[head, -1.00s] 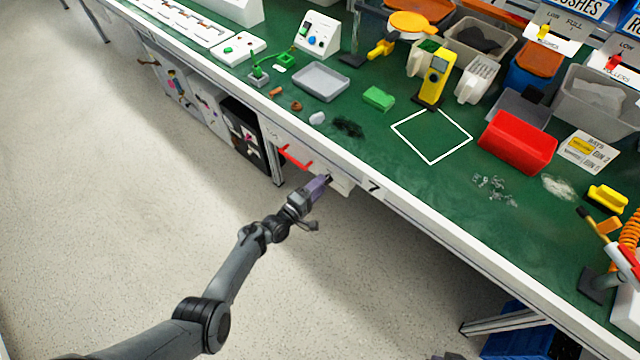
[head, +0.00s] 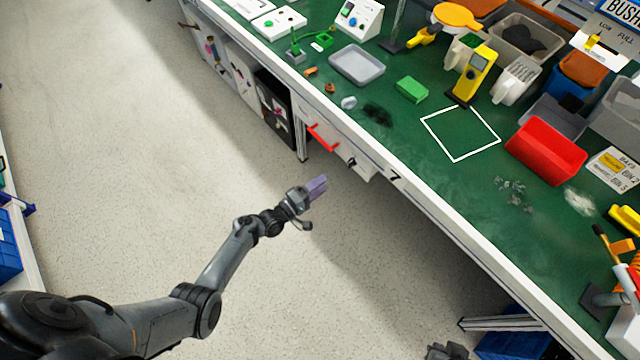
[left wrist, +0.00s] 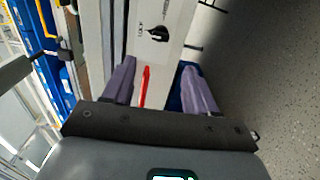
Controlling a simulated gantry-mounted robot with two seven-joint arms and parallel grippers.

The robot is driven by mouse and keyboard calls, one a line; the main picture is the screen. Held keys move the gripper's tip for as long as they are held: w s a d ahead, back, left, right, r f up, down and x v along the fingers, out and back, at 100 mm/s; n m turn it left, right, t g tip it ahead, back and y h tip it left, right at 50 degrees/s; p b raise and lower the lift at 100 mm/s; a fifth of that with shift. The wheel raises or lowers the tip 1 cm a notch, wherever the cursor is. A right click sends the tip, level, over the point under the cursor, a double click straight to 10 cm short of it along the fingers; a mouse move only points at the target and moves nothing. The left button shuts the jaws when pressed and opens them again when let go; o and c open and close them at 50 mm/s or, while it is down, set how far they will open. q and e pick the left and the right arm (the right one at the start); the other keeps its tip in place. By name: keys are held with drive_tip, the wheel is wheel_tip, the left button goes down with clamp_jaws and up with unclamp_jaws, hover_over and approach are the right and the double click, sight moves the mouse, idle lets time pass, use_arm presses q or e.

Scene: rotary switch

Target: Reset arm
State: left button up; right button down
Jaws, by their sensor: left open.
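My left gripper (head: 316,187) has purple fingers and hangs over the floor, in front of the bench edge and apart from it. In the left wrist view the gripper (left wrist: 158,62) is open and empty, its two fingers spread. A black rotary knob (left wrist: 158,34) on a white panel shows beyond the fingertips; the knob also shows in the head view (head: 351,162), on the bench front. A dark part at the bottom edge of the head view (head: 447,351) may be my right gripper; its fingers cannot be made out.
A red handle (head: 322,138) sticks out of the bench front beside the knob. The green bench top (head: 400,130) holds a grey tray (head: 357,65), a green block (head: 412,89), a red bin (head: 545,151) and a yellow device (head: 471,75). The floor around the left arm is clear.

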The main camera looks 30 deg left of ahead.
use_arm(q)
drive_tip(key=s+d+f+m+g+p, duration=0.2)
drive_tip(key=s+m+g+p, duration=0.1)
drive_tip(key=s, duration=1)
drive_tip(key=s+r+m+g+y+p, duration=0.1)
drive_tip(key=s+r+m+g+y, duration=0.2)
drive_tip(key=s+r+m+g, duration=0.5)
drive_tip(key=s+r+m+g+y+p, duration=0.1)
drive_tip(key=s+r+m+g+y, duration=0.3)
drive_tip(key=r, duration=0.9)
wheel_tip(320, 180, up, 38)
drive_tip(key=s+m+t+h+p, duration=0.1)
drive_tip(key=s+p, duration=0.1)
drive_tip(key=p, duration=3.5)
drive_tip(key=shift+s+t, duration=0.15)
drive_tip(key=shift+t, duration=0.15)
drive_tip(key=shift+f, duration=0.1)
